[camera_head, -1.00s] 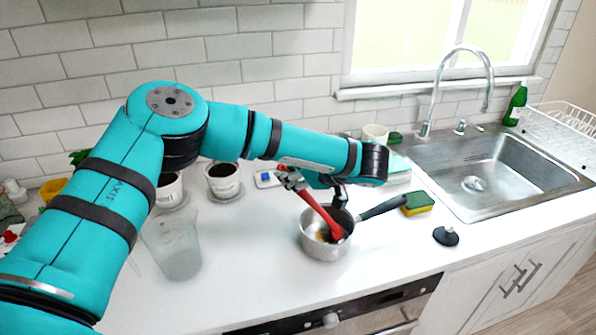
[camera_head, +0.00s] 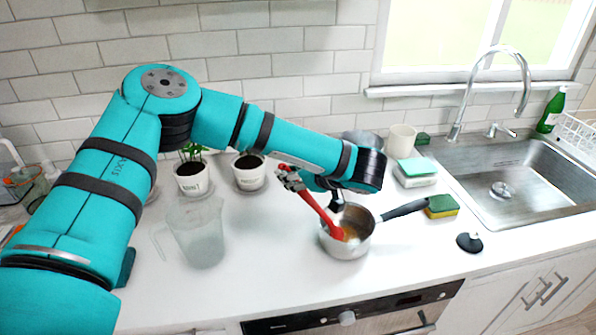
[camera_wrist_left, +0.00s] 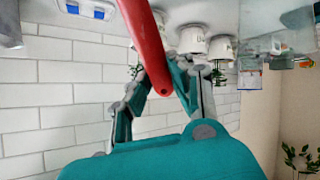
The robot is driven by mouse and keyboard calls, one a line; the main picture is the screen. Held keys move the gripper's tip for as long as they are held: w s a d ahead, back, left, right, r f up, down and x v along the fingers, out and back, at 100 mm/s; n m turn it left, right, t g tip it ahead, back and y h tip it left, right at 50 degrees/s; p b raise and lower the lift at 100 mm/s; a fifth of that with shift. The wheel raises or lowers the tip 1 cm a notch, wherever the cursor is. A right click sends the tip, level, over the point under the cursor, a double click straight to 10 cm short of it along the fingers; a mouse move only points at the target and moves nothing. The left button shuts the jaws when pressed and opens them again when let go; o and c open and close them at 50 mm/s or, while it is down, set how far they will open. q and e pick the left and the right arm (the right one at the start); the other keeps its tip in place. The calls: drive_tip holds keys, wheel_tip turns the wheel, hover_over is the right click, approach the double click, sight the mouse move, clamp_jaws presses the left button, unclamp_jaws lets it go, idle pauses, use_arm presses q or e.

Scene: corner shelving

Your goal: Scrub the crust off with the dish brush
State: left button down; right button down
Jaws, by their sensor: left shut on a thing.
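The dish brush (camera_head: 316,208) is red. My left gripper (camera_head: 289,178) is shut on the upper end of its handle, left of and above the saucepan. The brush slants down to the right, and its head is inside the silver saucepan (camera_head: 343,251), toward the left side. A brownish-orange patch of crust (camera_head: 351,234) shows on the pan's inside next to the brush head. The black pan handle (camera_head: 404,208) points right. In the left wrist view the red handle (camera_wrist_left: 148,40) runs up from between the gripper fingers (camera_wrist_left: 160,82). My right gripper is not in view.
A green-and-yellow sponge (camera_head: 441,206) lies by the pan handle's end, with a black sink plug (camera_head: 469,242) nearby. A clear pitcher (camera_head: 199,235) stands left of the pan. Potted plants (camera_head: 194,180) stand behind. The sink (camera_head: 510,185) is at right.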

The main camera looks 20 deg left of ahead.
use_arm(q)
drive_tip(key=shift+a, duration=0.15)
drive_tip(key=shift+w+a, duration=0.4)
drive_tip(key=shift+a, duration=0.45)
drive_tip(key=w+d+b, duration=0.2)
drive_tip(key=w+d, duration=0.2)
drive_tip(key=d, duration=0.1)
drive_tip(key=shift+w+d, duration=0.15)
drive_tip(key=shift+d, duration=0.2)
drive_tip(key=shift+s+a+p, duration=0.1)
drive_tip(key=shift+s+a, duration=0.65)
drive_tip(key=shift+a, duration=0.35)
drive_tip(key=shift+s+a+p, duration=0.1)
drive_tip(key=shift+s+a, duration=0.65)
drive_tip(key=shift+a, duration=0.3)
drive_tip(key=shift+s+a+p, duration=0.1)
drive_tip(key=shift+s+a, duration=0.65)
drive_tip(key=shift+a, duration=0.35)
